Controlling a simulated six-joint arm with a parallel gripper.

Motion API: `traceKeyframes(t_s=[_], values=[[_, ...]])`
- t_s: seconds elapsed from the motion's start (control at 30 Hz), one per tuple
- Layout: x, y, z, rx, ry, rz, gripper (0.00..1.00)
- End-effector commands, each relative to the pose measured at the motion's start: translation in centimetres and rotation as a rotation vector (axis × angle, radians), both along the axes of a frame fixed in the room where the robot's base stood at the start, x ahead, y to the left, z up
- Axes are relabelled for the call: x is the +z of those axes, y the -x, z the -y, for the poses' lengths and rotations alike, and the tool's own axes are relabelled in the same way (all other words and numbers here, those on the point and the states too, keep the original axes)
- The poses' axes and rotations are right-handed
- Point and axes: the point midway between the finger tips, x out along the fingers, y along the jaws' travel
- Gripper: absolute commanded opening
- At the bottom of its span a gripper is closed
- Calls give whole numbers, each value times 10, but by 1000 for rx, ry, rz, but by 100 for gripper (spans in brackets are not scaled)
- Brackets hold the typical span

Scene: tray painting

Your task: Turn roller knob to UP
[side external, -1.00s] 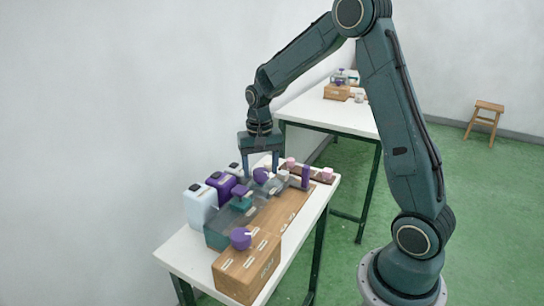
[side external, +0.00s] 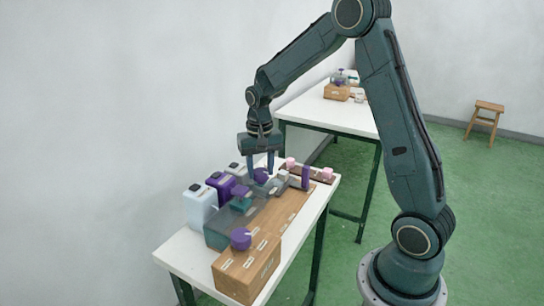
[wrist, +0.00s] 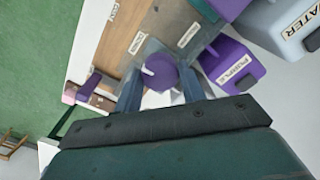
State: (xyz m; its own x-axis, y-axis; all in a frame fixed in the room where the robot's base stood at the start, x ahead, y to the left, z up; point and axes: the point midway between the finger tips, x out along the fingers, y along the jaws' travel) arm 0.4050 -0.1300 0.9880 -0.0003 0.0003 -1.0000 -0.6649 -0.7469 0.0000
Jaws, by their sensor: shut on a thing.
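A round purple knob (wrist: 160,73) with a white pointer mark sits between my gripper's two fingers in the wrist view. In the side view the same knob (side external: 261,175) is at the far part of the near table's equipment, partly hidden by the fingers. My gripper (side external: 261,172) points down and is shut on this knob; its fingers (wrist: 161,92) lie on either side. The pointer is toward the left in the wrist view. Small labels lie near the knob, too small to read surely.
A purple bottle (wrist: 230,68) and a pale water bottle (side external: 200,207) stand beside the grey machine. A dark rack with pink and purple pieces (side external: 326,174) is at the table's far right end.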

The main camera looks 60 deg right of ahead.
Motion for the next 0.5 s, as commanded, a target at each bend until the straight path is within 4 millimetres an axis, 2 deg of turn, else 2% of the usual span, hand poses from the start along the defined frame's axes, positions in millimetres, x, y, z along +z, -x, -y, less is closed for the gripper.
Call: traceKeyframes(t_s=[0.27,0.5], values=[[1,0,0,162,1,1,17],[1,0,0,374,1,1,17]])
